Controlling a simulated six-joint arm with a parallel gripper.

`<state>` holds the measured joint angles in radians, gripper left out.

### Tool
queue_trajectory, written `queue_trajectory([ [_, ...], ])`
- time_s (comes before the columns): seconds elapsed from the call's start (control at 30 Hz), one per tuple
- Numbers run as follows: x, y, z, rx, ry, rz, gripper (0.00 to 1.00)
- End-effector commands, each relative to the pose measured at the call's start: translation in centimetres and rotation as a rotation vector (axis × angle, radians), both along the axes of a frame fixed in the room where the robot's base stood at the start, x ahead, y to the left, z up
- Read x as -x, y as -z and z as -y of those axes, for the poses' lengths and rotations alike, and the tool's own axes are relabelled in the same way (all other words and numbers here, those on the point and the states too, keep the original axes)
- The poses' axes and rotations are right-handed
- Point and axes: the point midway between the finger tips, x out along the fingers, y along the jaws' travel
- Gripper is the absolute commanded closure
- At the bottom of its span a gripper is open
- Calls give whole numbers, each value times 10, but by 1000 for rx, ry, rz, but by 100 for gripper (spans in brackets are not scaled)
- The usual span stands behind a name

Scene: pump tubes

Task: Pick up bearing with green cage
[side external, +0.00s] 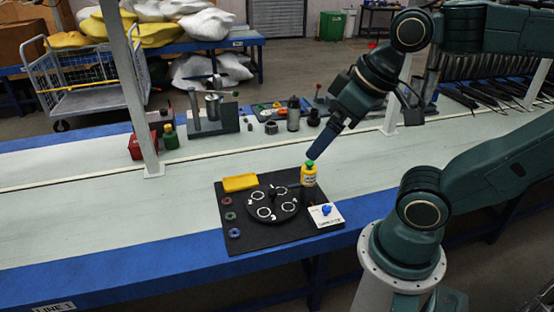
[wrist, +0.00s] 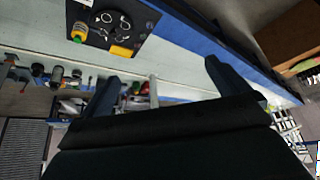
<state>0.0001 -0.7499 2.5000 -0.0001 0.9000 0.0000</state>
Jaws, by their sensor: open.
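Three small ring-shaped bearings lie in a column along the left side of the black mat (side external: 262,238) in the side view. My gripper (side external: 317,152) is above the right part of the mat, near the yellow bottle's top and well right of the bearings. In the wrist view my gripper (wrist: 165,72) has its fingers wide apart with nothing between them.
A yellow bottle with a green cap (side external: 309,175) stands close to my gripper. A round black plate with white rings (side external: 272,204), a yellow block (side external: 240,183) and a white card with a blue piece (side external: 326,213) are on the mat. The conveyor left of it is clear.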

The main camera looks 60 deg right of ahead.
Motion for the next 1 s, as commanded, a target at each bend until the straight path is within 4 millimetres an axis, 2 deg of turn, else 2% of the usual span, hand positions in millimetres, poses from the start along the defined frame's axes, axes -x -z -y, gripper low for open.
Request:
queue_trajectory([
  [0.07, 0, 0, 0, 0, 0, 0, 0],
  [0.27, 0, 0, 0, 0, 0, 0, 37],
  [0.3, 0, 0, 0, 0, 0, 0, 41],
  [0.73, -5, -1, 0, -10, 19, -6, 41],
  [0.87, -17, -3, 1, -34, 63, -20, 41],
  [1.0, -38, -6, 3, -78, 142, -41, 41],
])
